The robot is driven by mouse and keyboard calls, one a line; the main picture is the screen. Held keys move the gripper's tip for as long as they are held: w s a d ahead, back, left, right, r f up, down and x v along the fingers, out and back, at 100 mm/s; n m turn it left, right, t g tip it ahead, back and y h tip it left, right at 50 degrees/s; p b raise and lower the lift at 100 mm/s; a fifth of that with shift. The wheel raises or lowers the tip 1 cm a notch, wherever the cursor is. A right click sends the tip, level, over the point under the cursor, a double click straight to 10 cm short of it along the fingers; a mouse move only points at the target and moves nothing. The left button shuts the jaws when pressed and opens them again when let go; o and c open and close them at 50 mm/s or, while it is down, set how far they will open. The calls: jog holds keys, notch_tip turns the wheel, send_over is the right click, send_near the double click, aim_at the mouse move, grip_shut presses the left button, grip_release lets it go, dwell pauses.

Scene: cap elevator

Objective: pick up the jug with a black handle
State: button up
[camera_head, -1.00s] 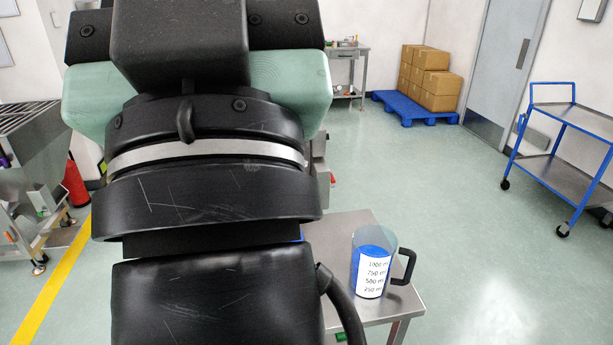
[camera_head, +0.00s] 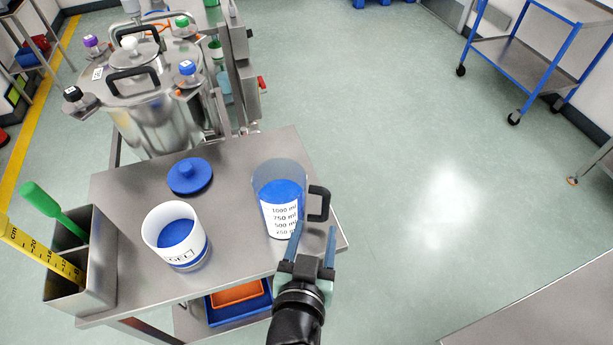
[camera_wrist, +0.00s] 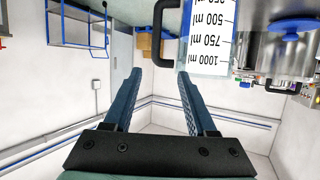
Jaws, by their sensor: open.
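The jug (camera_head: 279,199) is clear with blue contents, a white volume label and a black handle (camera_head: 319,204) on its right side. It stands upright on the steel table, near the right edge. My gripper (camera_head: 315,229) is open and empty, in front of the jug on the handle side. In the head view its fingers overlap the jug's lower right part and the area below the handle. The wrist view is upside down; there the jug (camera_wrist: 207,40) and its handle (camera_wrist: 163,30) lie beyond the open fingertips (camera_wrist: 158,74). I cannot tell whether a finger touches the jug.
The steel table (camera_head: 235,225) also holds a white tub (camera_head: 177,236) with blue contents, a blue lid (camera_head: 190,176) and a steel holder (camera_head: 85,270) with a green-handled tool and yellow ruler. A steel vessel (camera_head: 150,110) stands behind. Open floor lies to the right.

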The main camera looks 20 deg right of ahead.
aim_at(325, 207)
jog(key=shift+s+f+p+x, duration=0.2)
jog(key=shift+f+p+x, duration=0.2)
jog(key=shift+x, duration=1.75)
jog(key=shift+s+f+p+x, duration=0.25)
jog(key=shift+f+x, duration=0.1)
jog(key=shift+x, duration=1.8)
jog(key=shift+s+f+p+x, duration=0.15)
jog(key=shift+f+p+x, duration=0.25)
jog(key=shift+x, duration=1.75)
jog(key=shift+d, duration=0.2)
grip_shut()
jog(key=shift+w+r, duration=0.1)
jog(key=shift+r, duration=0.1)
